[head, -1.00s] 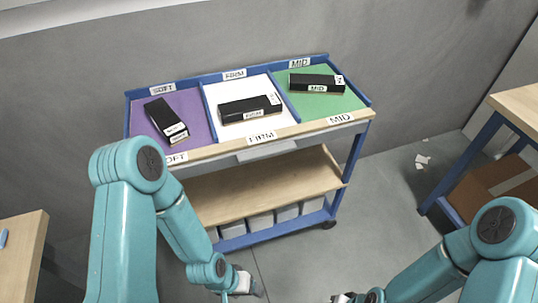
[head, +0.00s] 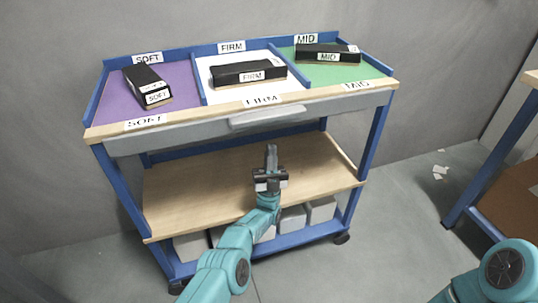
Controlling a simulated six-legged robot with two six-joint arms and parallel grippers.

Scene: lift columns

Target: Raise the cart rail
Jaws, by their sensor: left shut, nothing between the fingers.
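The cart (head: 150,237) stands ahead with a blue frame, wooden shelves and a three-part top tray. A grey rail (head: 267,118) with a protruding handle-like middle runs along the front, just below the top's wooden edge. My left gripper (head: 271,160) is shut and empty. In the picture it lies below the rail's middle, over the lower shelf (head: 190,197), and appears apart from the rail. My right arm shows at the lower right; its gripper is out of view.
Black boxes lie in the purple SOFT section (head: 147,87), white FIRM section (head: 248,73) and green MID section (head: 328,54). Grey bins (head: 290,219) sit on the cart's bottom level. Another blue-legged table (head: 490,170) stands at right.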

